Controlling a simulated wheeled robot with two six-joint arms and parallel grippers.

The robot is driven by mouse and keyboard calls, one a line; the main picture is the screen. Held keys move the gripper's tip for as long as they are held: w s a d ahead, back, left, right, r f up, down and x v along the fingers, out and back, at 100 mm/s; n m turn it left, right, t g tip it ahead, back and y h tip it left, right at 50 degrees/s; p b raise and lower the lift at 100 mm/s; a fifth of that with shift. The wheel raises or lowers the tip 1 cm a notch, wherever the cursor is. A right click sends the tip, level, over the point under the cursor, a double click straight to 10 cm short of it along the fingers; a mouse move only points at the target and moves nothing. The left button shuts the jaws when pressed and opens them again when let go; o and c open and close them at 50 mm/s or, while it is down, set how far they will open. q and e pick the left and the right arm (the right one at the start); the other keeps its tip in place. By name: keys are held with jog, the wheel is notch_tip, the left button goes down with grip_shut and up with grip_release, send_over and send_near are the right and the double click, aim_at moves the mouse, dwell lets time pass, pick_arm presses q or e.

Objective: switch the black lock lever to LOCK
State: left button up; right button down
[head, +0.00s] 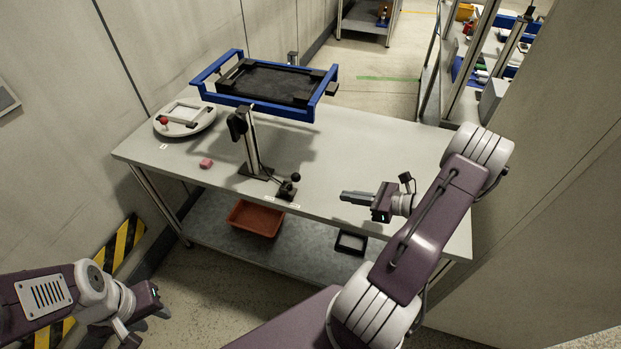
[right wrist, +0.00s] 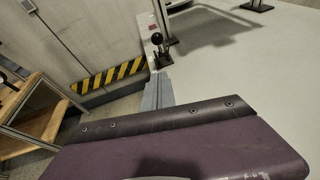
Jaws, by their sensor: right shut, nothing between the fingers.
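A black lever with a round ball knob (head: 290,185) stands on a small black base near the table's front edge. Small white labels lie by it, too small to read. In the right wrist view the ball-knobbed lever (right wrist: 157,40) shows just beyond the fingertips. My right gripper (head: 357,197) is shut and empty, over the table to the right of the lever and apart from it. Its fingers (right wrist: 158,92) also show in the right wrist view. My left gripper (head: 154,312) is low at the left, off the table; its finger opening is unclear.
A blue-framed black tray (head: 231,100) stands on a post behind the lever. A round grey device with a red knob (head: 184,128) and a pink block (head: 206,163) are at the left. A red-brown bin (head: 256,218) is on the lower shelf.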

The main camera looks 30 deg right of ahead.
jog(key=p, duration=0.1)
send_near(292, 181)
jog(key=f, duration=0.4)
jog(key=shift+w+d+f, duration=0.3)
jog(key=shift+d, duration=0.1)
jog(key=w, duration=0.1)
jog(key=w+a+r+p, duration=0.1)
jog(key=w+a, duration=0.1)
jog(key=shift+w+r+p, duration=0.1)
jog(key=shift+r+p, duration=0.2)
jog(key=shift+r, duration=0.05)
jog(key=shift+w, duration=0.15)
jog(key=shift+d, duration=0.1)
jog(key=shift+r, duration=0.1)
